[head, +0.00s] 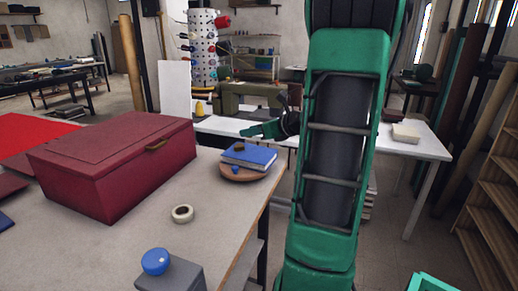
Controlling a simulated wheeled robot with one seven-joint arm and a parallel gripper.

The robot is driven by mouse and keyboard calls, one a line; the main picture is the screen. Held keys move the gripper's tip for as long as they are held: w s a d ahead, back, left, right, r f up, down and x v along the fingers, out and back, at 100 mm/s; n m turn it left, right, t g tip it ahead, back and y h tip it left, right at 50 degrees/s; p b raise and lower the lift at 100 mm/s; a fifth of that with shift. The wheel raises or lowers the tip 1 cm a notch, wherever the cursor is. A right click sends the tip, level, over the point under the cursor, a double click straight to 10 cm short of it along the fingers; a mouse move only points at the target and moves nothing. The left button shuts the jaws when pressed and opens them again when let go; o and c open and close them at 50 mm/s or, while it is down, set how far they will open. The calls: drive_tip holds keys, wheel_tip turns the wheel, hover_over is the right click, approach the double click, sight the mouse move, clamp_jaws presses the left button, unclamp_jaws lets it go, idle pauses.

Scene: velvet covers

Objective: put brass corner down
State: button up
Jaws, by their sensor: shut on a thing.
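My gripper (248,132) is small in the head view, beyond the table's far right corner, with its green fingers pointing left. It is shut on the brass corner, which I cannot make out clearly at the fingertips. Just below the fingertips in the picture, a small brown piece (239,147) shows at the blue book (250,156); I cannot tell what it is or whether the gripper touches it. The book lies on a round wooden board (230,175) at the table's right edge.
A big dark red box (110,160) stands on the grey table (140,245). A roll of tape (182,214) and a blue ball on a grey block (180,275) are nearer. A sewing machine (250,97) stands on a white table behind.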

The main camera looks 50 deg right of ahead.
hover_over(265, 152)
wheel_tip(265, 152, down, 4)
drive_tip(key=shift+f, duration=2.1)
drive_tip(key=shift+f, duration=0.1)
drive_tip(key=o, duration=1)
